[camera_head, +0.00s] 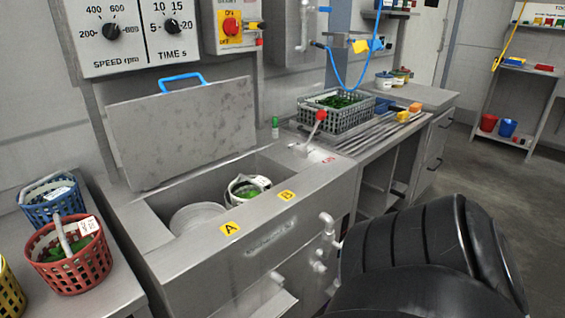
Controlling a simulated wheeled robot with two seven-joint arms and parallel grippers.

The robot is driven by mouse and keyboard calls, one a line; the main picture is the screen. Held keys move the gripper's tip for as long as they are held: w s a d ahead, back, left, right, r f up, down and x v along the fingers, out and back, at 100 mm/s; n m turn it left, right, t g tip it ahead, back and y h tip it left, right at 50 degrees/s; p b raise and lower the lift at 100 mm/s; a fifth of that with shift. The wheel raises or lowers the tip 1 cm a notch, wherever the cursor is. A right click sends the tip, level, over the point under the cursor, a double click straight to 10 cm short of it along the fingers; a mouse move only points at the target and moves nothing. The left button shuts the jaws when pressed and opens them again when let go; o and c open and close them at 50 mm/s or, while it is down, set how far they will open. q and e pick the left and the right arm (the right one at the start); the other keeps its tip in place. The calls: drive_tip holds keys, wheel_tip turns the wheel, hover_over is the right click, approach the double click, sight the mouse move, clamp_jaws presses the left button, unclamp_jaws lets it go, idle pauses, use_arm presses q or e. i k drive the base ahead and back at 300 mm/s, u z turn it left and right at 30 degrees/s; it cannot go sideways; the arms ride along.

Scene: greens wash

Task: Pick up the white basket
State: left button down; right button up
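A white basket (233,194) with green leaves in it sits in the right part of the open steel basin, behind the yellow B label (287,195). Its white handle rises around the rim. The front wall of the basin hides its lower part. Neither of my grippers shows in the head view.
A pale round drum (196,217) sits in the basin's left part, behind the yellow A label (229,229). The basin's lid (180,125) with a blue handle stands raised behind it. Blue (38,212) and red (96,277) baskets stand at left. A grey crate (345,116) of greens stands on the right counter.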

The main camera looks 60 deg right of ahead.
sight(259, 181)
drive_tip(key=z, duration=3.75)
drive_tip(key=i, duration=1.55)
drive_tip(key=u, duration=2.85)
